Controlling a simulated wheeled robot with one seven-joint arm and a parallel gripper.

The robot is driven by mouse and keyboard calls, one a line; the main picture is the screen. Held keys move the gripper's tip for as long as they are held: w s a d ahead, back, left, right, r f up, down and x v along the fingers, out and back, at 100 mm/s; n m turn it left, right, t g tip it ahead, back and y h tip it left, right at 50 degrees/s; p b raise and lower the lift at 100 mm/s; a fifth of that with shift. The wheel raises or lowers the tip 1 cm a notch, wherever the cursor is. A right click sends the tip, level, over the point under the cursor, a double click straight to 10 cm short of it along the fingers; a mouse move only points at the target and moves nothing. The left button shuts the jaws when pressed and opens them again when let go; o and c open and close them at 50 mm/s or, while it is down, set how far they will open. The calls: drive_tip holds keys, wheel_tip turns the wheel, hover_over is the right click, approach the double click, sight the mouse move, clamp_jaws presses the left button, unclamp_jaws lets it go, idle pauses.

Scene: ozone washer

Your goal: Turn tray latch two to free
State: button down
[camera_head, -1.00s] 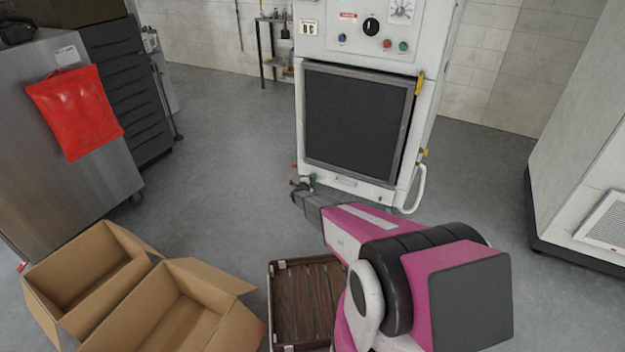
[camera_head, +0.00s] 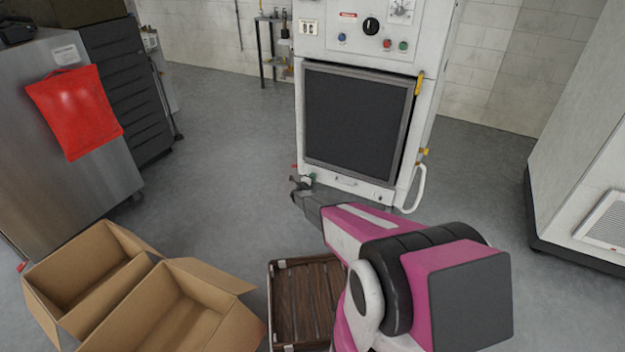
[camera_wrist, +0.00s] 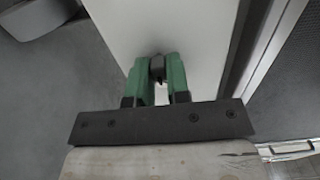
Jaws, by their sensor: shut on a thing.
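The white washer cabinet (camera_head: 345,183) stands ahead with its dark, grey-framed door panel (camera_head: 358,118) shut. My gripper (camera_head: 302,183) is at the cabinet's lower left corner, below a small red part (camera_head: 294,166) on its left edge. In the wrist view, my gripper (camera_wrist: 159,72) has its two green fingers close together around a small dark piece (camera_wrist: 157,66), probably a latch, in front of a white panel (camera_wrist: 165,28). The fingers hide most of this piece, so I cannot tell its angle. Which latch is number two cannot be read.
Yellow parts (camera_head: 419,84) and a white handle (camera_head: 416,190) are on the cabinet's right side. A brown slatted crate (camera_head: 275,300) and open cardboard boxes (camera_head: 180,300) are on the floor at the front left. A steel cabinet (camera_head: 60,190) stands left; grey floor between is clear.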

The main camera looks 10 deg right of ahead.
drive_tip(key=c, duration=1.1)
unclamp_jaws()
drive_tip(key=v, duration=1)
drive_tip(key=shift+s+a, duration=0.2)
drive_tip(key=shift+s, duration=0.1)
